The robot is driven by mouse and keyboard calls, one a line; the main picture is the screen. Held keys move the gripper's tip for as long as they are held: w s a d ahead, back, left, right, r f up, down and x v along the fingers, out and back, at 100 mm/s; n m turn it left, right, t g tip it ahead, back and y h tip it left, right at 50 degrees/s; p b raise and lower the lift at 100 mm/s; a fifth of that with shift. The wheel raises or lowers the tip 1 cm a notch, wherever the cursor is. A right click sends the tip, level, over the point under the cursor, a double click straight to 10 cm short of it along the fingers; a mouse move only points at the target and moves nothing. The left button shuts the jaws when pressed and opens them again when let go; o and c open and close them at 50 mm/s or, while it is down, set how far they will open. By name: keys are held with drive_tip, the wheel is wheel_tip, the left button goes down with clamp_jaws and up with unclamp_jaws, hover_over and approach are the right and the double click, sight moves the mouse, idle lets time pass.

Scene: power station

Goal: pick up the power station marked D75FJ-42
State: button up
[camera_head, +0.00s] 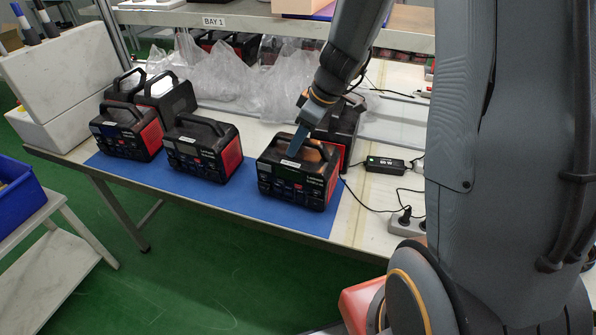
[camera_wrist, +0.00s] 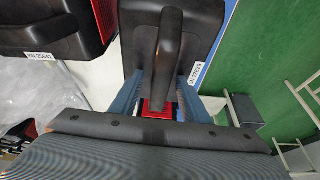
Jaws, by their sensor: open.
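A black power station with red sides (camera_head: 300,185) stands upright at the right end of the blue mat. My gripper (camera_head: 297,146) is above it at its top handle, fingers pointing down. In the wrist view the open blue-grey fingers (camera_wrist: 158,98) are on either side of the dark handle (camera_wrist: 168,45), with gaps visible. I cannot tell how far the fingertips reach below the handle. A white serial label (camera_wrist: 196,73) is on its top. Similar stations stand at the middle (camera_head: 203,147) and left (camera_head: 126,132) of the mat. The marking D75FJ-42 is not readable on any.
Another station (camera_head: 340,125) stands close behind, partly hidden by my arm; more stand at the back left (camera_head: 168,97). Clear plastic bags (camera_head: 222,78) lie behind. A charger (camera_head: 385,164), cables and a power strip (camera_head: 407,224) are at right. The mat's front edge (camera_head: 250,215) is near the table edge.

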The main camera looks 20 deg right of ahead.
clamp_jaws()
idle(1.3)
drive_tip(key=shift+w, duration=0.1)
